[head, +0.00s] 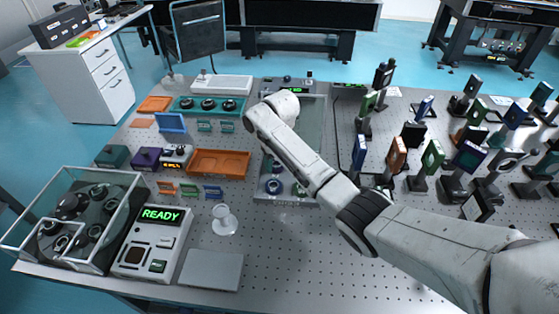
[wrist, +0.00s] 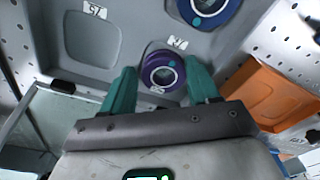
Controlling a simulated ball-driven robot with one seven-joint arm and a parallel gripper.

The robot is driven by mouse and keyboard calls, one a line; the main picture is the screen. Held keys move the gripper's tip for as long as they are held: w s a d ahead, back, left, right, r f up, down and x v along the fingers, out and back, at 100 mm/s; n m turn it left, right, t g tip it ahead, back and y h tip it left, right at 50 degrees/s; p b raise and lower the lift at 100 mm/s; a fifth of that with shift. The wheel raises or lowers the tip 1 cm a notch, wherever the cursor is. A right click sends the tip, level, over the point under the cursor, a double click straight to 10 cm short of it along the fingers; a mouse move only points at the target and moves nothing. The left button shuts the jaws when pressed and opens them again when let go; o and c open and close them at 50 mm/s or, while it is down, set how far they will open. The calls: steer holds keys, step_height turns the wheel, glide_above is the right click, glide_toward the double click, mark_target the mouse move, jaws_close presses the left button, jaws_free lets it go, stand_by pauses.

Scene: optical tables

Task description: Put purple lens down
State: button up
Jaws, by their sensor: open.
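The purple lens (wrist: 150,66) is a round dark-purple ring with a pale circle and a teal centre. In the wrist view it sits in a recess of a grey tray (wrist: 118,62), beneath a small white label. My gripper (wrist: 162,74) is open, with one teal finger on each side of the lens. Whether either finger touches the lens cannot be told. In the head view the gripper's fingers and the purple lens cannot be made out behind my arm.
A blue lens (wrist: 204,8) sits in the tray beyond the purple one, and an empty recess (wrist: 92,38) is at left. An orange tray (head: 218,163) lies beside the grey tray. A console (head: 152,241) reads READY. Lens mounts crowd the table's right side.

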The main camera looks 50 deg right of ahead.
mark_target(278, 167)
step_height(278, 167, up, 12)
steer(key=p, duration=0.1)
steer(key=shift+s+a, duration=0.35)
